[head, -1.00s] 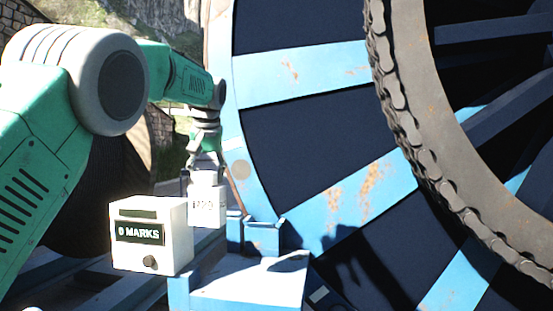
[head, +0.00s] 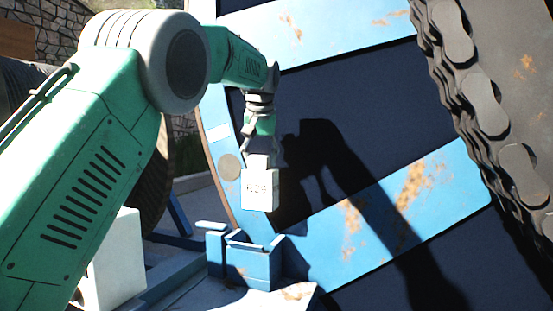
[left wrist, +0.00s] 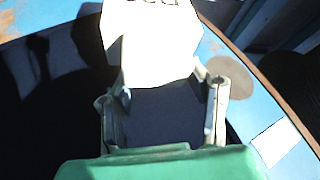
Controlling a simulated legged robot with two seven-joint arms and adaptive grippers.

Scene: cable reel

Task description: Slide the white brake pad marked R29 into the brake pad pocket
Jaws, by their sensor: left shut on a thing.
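The white brake pad (head: 260,193) hangs from my left gripper (head: 259,160), with dark lettering on its face that I cannot read fully. The left gripper is shut on its upper part. The pad also fills the top middle of the left wrist view (left wrist: 150,45), between the fingers (left wrist: 160,95). The blue brake pad pocket (head: 250,262), an open-topped box, stands below the pad and slightly left of it in the head view. A clear gap shows between the pad and the pocket. My right gripper is not in view.
The large blue reel (head: 390,200) with rusty patches rises close behind the pad. A heavy chain (head: 470,85) runs on its right. A white box (head: 115,262) stands at lower left, partly hidden by my arm. A stone wall (head: 75,30) is far behind.

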